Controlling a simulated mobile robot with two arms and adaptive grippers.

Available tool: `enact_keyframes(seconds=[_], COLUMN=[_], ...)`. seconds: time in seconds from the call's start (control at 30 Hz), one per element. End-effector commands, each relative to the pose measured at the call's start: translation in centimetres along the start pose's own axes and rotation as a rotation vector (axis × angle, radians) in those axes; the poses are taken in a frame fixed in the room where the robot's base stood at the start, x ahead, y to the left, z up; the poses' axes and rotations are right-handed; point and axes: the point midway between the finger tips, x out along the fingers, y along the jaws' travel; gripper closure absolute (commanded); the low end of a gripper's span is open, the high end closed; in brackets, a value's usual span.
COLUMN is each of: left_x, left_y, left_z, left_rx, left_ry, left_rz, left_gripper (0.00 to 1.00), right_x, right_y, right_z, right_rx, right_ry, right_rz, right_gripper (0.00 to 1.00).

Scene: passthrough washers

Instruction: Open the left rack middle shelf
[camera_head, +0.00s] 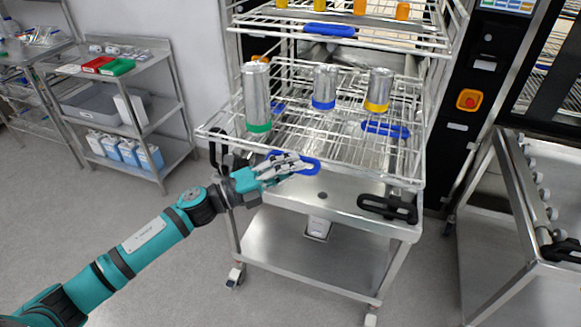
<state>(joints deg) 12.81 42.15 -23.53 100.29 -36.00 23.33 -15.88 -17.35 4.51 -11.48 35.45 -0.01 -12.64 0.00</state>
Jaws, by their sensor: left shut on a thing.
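The rack (440,95) stands in the centre with wire shelves. Its middle shelf (330,165) reaches out toward me, past the front of the upper shelf (400,42). It carries three metal canisters, with a green (257,97), a blue (324,88) and a yellow (378,91) band. A blue handle (309,166) is at its front edge. My left gripper (292,166) is at this handle and shut on it; the fingers partly cover it. My right gripper is not in view.
A steel trolley (345,200) with black handles (388,207) stands under the shelf's front. Another steel trolley (510,200) is at the right. A side table (150,85) with red and green trays stands at the left. The floor between is clear.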

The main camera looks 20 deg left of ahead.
Motion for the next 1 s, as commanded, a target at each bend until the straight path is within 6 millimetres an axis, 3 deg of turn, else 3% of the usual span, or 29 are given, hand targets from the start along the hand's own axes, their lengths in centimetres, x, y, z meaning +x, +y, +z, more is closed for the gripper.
enact_keyframes(seconds=[0.37,0.4,0.6,0.87,1.0], left_x=[-0.1,-0.1,-0.1,-0.1,-1.4], left_y=[0.5,0.5,0.3,0.1,0.2], left_z=[-0.1,-0.1,-0.1,0.0,0.0], left_rx=[0.002,0.002,0.001,0.0,-0.001], left_ry=[0.001,0.001,0.001,0.0,0.0], left_rz=[0.009,0.009,0.006,0.002,0.004], left_gripper=[1.0,0.86,0.62,0.62,0.62], right_x=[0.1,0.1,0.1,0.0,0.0], right_y=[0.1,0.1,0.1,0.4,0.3], right_z=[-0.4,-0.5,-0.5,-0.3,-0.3], right_rx=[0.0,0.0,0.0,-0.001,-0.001], right_ry=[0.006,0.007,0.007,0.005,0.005], right_rz=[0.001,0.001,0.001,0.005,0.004], right_gripper=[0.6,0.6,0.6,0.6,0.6])
